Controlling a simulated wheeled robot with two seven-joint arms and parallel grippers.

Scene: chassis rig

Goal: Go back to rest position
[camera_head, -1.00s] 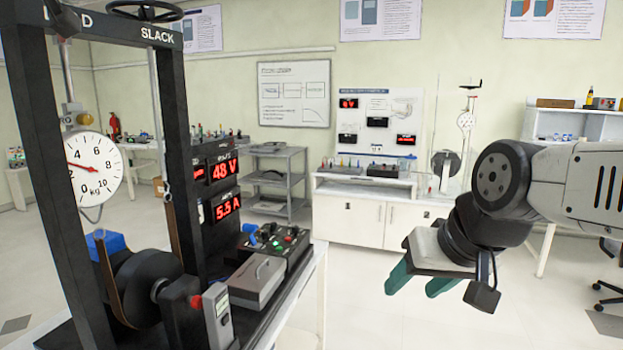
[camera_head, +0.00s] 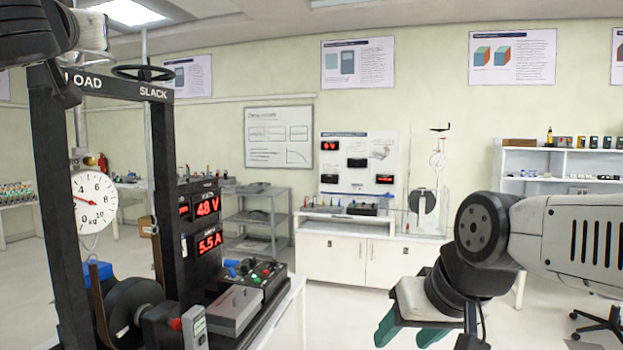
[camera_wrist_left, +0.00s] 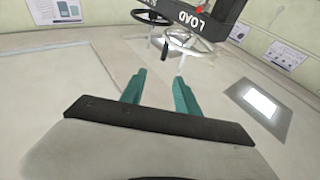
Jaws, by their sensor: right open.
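My right gripper (camera_head: 408,334) is in the lower right of the head view, with its teal fingers apart and nothing between them. It hangs in free air to the right of the rig. My left arm shows at the top left of the head view, over the rig's LOAD end. In the left wrist view my left gripper (camera_wrist_left: 159,92) has its two teal fingers spread and empty. The rig's black frame (camera_head: 162,190) carries LOAD and SLACK labels, a handwheel (camera_head: 142,73) and a round kg dial (camera_head: 94,203).
Red displays (camera_head: 207,207) read 48 V and 5.5 A. A control box (camera_head: 255,275) and a grey lidded box (camera_head: 232,310) sit on the rig's bench. A white cabinet (camera_head: 345,258) and a grey shelf (camera_head: 255,215) stand behind. Floor between rig and cabinet is clear.

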